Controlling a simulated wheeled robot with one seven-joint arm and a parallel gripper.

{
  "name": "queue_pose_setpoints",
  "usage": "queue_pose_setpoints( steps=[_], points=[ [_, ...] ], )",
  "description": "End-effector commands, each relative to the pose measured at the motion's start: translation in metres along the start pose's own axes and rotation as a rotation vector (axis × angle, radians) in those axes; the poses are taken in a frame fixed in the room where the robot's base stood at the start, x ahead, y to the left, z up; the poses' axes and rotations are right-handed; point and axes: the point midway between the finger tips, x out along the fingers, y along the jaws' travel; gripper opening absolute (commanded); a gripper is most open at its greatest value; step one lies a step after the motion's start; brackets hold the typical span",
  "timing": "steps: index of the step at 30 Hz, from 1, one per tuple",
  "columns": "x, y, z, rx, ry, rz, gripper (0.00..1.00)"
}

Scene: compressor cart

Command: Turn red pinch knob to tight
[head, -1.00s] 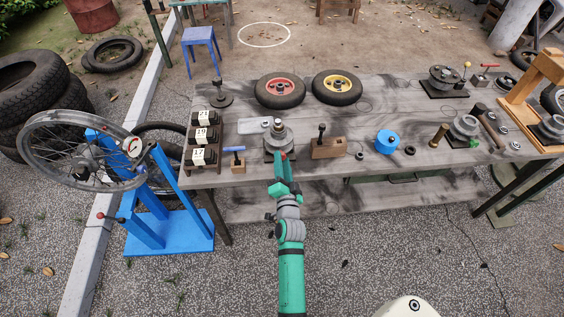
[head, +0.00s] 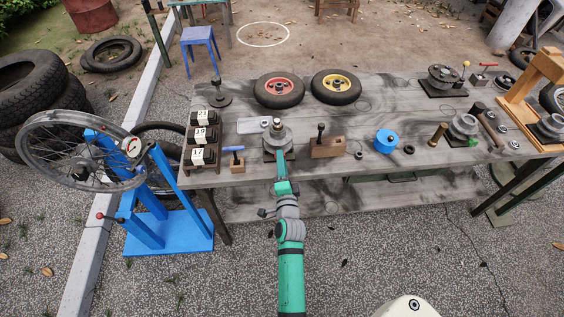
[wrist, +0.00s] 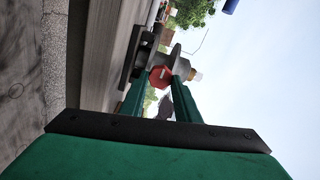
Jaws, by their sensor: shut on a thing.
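The red pinch knob (wrist: 160,77) sits between my two green fingers in the wrist view, with a short white mark on its face. My gripper (wrist: 161,82) is shut on it. The knob is on the side of a grey round fixture (head: 279,136) on a dark base plate at the bench's front edge. In the head view my gripper (head: 281,158) reaches this fixture from the front and hides the knob. I cannot make out any tight marking.
The grey wooden bench (head: 330,175) holds a wooden block with a black pin (head: 327,150) to the right and numbered black blocks (head: 199,155) to the left. A blue-handled tool (head: 233,160) lies close on the left. A blue wheel stand (head: 165,230) stands left of the bench.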

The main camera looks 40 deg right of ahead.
Motion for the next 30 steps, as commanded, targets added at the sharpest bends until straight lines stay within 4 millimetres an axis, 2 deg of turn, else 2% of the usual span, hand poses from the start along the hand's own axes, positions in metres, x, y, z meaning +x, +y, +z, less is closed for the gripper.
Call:
queue_pose_setpoints(
  steps=[7,8,9,10,22,26,30],
  points=[
    [-0.001,0.001,-0.002,0.001,0.003,0.002,0.07],
    [-0.001,0.001,-0.002,0.001,0.003,0.002,0.34],
    [-0.001,0.001,-0.002,0.0,0.003,0.001,0.43],
    [-0.001,0.001,-0.002,0.0,0.003,0.001,0.48],
    [-0.006,0.001,-0.001,-0.001,0.002,0.002,0.48],
    [-0.022,0.002,-0.001,0.0,0.002,0.002,0.48],
    [-0.047,0.002,-0.001,0.0,0.001,0.003,0.48]
  ],
)
